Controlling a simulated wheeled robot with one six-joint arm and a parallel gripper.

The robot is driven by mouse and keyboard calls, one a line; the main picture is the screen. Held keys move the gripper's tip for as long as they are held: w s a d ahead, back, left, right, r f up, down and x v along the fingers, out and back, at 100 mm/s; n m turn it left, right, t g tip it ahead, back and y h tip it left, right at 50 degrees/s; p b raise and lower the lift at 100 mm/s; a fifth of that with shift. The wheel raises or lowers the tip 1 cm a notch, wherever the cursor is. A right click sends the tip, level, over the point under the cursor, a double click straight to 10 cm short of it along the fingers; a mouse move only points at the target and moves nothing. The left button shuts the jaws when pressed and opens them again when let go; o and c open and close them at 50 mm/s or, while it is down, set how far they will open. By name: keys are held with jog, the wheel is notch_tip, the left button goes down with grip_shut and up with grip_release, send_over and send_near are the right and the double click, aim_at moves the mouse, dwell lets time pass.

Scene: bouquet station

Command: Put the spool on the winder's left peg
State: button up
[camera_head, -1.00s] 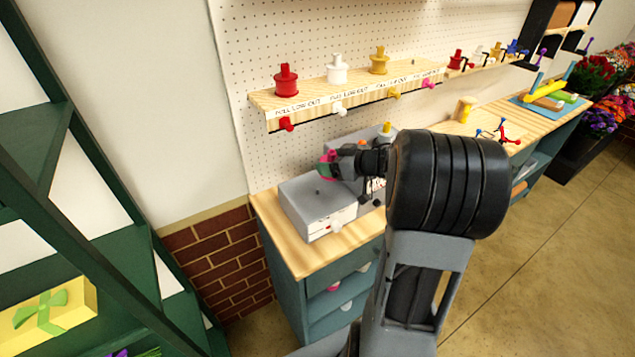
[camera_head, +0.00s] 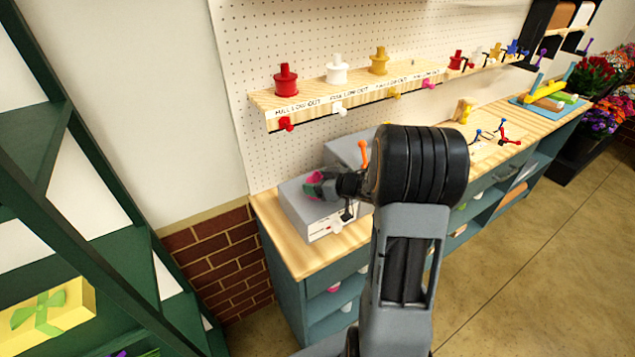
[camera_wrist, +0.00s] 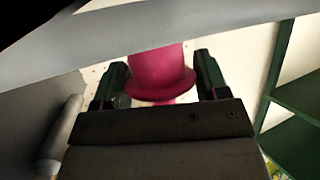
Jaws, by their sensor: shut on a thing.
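My gripper (camera_head: 319,185) is shut on a pink spool (camera_head: 313,177), over the low left part of the grey winder (camera_head: 297,212). In the wrist view the pink spool (camera_wrist: 160,72) sits between the two dark fingers of my gripper (camera_wrist: 158,84). The left peg cannot be made out now; my gripper covers that area. I cannot tell whether the spool touches the peg or the winder's top. The winder's right part is taller and partly hidden by my arm.
An orange-tipped lever (camera_head: 363,152) rises beside my wrist. A shelf (camera_head: 350,92) with red, white and yellow spools hangs above the winder. A green rack (camera_head: 100,215) stands at left. The wooden bench top (camera_head: 290,255) is bare in front of the winder.

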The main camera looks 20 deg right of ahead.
jog(key=shift+f, duration=0.2)
jog(key=o, duration=0.7)
jog(key=shift+c, duration=0.2)
